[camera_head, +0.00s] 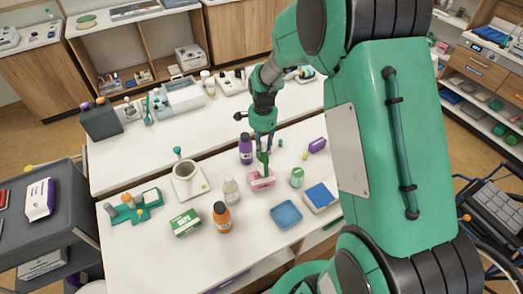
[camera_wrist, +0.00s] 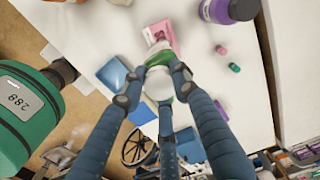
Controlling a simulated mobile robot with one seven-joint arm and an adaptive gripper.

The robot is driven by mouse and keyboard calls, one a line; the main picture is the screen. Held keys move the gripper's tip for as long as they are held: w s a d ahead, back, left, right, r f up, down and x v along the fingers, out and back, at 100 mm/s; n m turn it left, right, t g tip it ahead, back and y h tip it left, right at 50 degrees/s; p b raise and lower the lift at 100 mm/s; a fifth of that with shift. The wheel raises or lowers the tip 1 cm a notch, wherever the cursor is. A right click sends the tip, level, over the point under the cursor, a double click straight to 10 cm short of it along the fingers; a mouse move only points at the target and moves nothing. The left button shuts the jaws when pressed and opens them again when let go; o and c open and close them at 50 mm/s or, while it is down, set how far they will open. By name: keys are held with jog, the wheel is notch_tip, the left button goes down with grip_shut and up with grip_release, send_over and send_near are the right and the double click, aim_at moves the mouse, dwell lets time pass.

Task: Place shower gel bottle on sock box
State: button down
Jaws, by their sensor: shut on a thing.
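My gripper (camera_head: 264,148) is shut on a green bottle (camera_head: 263,159), taken to be the shower gel bottle. In the head view the bottle is upright, directly over a pink box (camera_head: 262,181), probably the sock box. Its lower end meets the box in the picture; I cannot tell whether it rests on it or hangs just above. In the wrist view the fingers (camera_wrist: 155,88) close around the green and white bottle (camera_wrist: 159,60), with the pink box (camera_wrist: 167,32) just beyond. The fingers hide part of the bottle.
A purple bottle (camera_head: 246,151) stands close behind left. A green and white container (camera_head: 297,177) stands to the right. A clear bottle (camera_head: 231,191), an orange bottle (camera_head: 222,218), a blue tray (camera_head: 286,214) and a green box (camera_head: 185,223) are nearer. The front table has bare patches.

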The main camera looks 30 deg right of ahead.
jog(key=shift+w, duration=0.1)
jog(key=shift+w+d+f, duration=0.1)
jog(key=shift+w+f, duration=0.05)
jog(key=shift+w, duration=0.2)
jog(key=shift+f, duration=1.6)
jog(key=c, duration=1.3)
grip_release()
jog(key=shift+f, duration=0.1)
jog(key=shift+c, duration=0.2)
notch_tip(320, 180, up, 12)
jog(key=shift+f, duration=0.1)
jog(key=shift+s+r, duration=0.1)
jog(key=shift+r, duration=0.1)
